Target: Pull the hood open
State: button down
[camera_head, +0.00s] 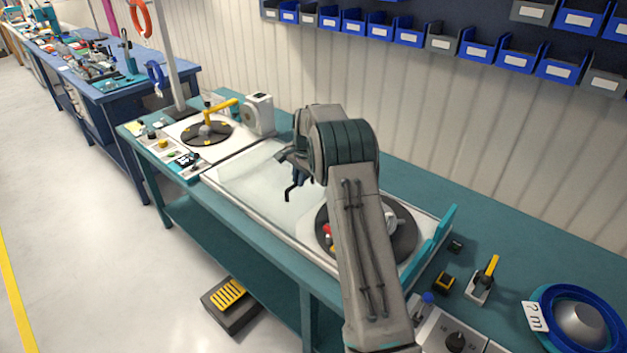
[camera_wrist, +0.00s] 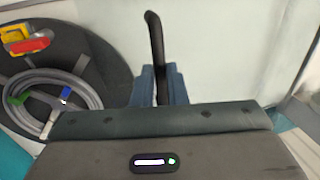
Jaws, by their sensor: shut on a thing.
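The hood is a pale, see-through panel (camera_head: 245,182) on the teal bench, lying between the two dark reel discs. It also shows as a pale sheet in the wrist view (camera_wrist: 225,50). Its handle is a black bent bar (camera_head: 290,191), which stands up between my fingers in the wrist view (camera_wrist: 153,30). My gripper (camera_head: 298,174) is shut on this handle, with one blue finger on each side of it. My wrist hides part of the hood's far side in the head view.
The right disc (camera_head: 407,250) carries a grey cable coil (camera_wrist: 62,88) and is partly behind my arm. The left disc (camera_head: 207,134) has a yellow crank (camera_head: 221,107). A blue reel (camera_head: 580,318) and a lever switch (camera_head: 483,280) sit at the right. Blue bins (camera_head: 478,48) line the wall.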

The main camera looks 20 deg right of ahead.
jog(key=shift+w+a+p, duration=0.35)
jog(key=shift+w+a, duration=0.15)
jog(key=shift+w, duration=0.35)
jog(key=shift+w+a+p, duration=0.3)
jog(key=shift+w+a, duration=0.2)
jog(key=shift+w, duration=0.4)
jog(key=shift+w+a+p, duration=0.35)
jog(key=shift+w+a, duration=0.15)
jog(key=shift+w, duration=0.35)
jog(key=c, duration=1.5)
grip_release()
jog(key=shift+o, duration=0.2)
jog(key=shift+r, duration=0.1)
notch_tip(320, 180, up, 13)
jog(key=s+d+b, duration=0.1)
jog(key=s+b, duration=0.1)
jog(key=shift+s+d+r, duration=0.2)
